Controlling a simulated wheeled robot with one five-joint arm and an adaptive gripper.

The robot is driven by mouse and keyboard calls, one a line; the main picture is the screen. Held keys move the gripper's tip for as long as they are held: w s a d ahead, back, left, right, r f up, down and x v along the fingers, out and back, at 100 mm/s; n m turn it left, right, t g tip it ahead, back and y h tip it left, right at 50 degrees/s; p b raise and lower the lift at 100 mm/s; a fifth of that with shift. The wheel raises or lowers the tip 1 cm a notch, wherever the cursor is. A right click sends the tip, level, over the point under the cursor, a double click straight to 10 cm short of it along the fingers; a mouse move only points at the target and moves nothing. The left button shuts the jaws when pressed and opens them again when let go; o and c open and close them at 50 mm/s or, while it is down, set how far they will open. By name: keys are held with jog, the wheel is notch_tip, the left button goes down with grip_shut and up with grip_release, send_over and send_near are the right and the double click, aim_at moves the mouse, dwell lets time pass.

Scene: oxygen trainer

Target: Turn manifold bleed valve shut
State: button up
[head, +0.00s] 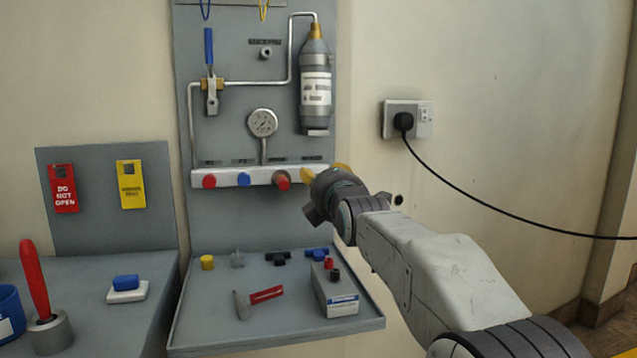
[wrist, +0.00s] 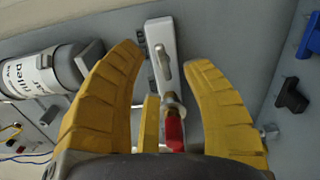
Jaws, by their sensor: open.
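The manifold is a pale horizontal bar (head: 235,178) on the grey panel, with two red outlets and a blue one along its front. In the wrist view, a small silver lever (wrist: 163,62), which looks like the bleed valve, sits on the manifold's end face area. It lies between the yellow fingers of my gripper (head: 322,172), which are spread apart and grip nothing. The lever looks roughly in line with the bar. A red outlet (wrist: 174,130) with a metal collar is nearer the palm. In the head view my gripper hides the manifold's right end and the lever.
A grey cylinder (head: 315,90) hangs above my gripper, with a gauge (head: 263,123) to its left. The shelf (head: 205,325) below holds loose caps, a red-handled tool (head: 265,295) and a small box (head: 335,295). A plugged cable (head: 480,207) crosses the wall at right.

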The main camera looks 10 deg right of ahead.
jog(key=shift+w, duration=1.8)
grip_shut()
